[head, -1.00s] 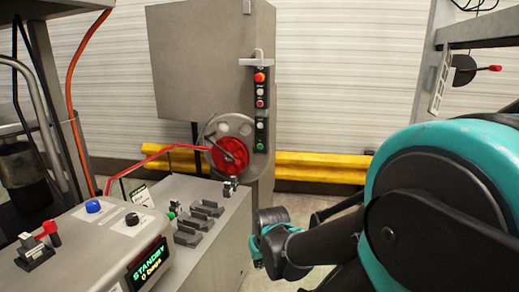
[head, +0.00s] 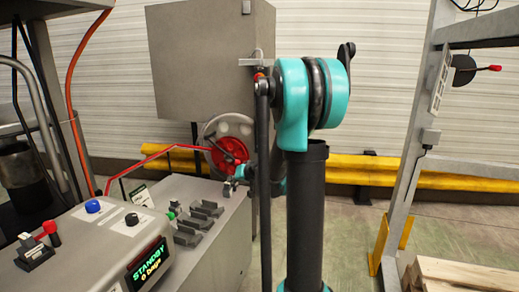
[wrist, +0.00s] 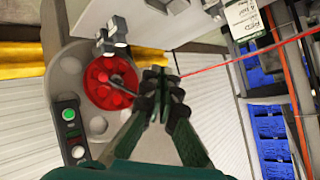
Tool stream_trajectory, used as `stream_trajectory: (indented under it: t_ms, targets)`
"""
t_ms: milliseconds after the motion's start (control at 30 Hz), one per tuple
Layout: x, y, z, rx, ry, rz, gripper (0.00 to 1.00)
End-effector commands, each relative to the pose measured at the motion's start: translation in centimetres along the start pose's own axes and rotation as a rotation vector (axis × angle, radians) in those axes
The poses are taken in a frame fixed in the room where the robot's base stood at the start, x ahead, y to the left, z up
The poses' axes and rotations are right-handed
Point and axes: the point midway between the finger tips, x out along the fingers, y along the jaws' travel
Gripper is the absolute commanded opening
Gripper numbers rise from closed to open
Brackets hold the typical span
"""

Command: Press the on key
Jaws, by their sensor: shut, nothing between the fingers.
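In the head view a console (head: 112,228) at lower left carries a blue button (head: 93,206), a black knob (head: 132,219) and a lit display (head: 146,262) reading "STANDBY 0 bags". In the wrist view a button panel beside the red wheel (wrist: 110,83) shows a white button (wrist: 68,114) and a green button (wrist: 78,152). No legible label tells which one is the on key. My gripper (wrist: 163,78) is shut and empty, in front of the wheel's right side and apart from these buttons. My arm hides most of the panel in the head view.
Small grey blocks (head: 207,208) stand on the bench beside the console. A red rod (head: 165,153) slopes to the wheel. A yellow barrier (head: 330,175) runs along the wall, a grey frame (head: 412,150) stands right, and a wooden pallet (head: 468,274) lies at lower right.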

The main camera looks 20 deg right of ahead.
Motion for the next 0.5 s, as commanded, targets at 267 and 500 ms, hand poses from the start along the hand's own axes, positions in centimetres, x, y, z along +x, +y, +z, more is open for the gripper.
stream_trajectory:
  t_ms: [267,500]
  targets:
    - [5.5,4.7,-8.5,0.076,0.195,-0.043,0.0]
    - [9.3,10.2,-14.2,0.147,0.358,-0.049,0.0]
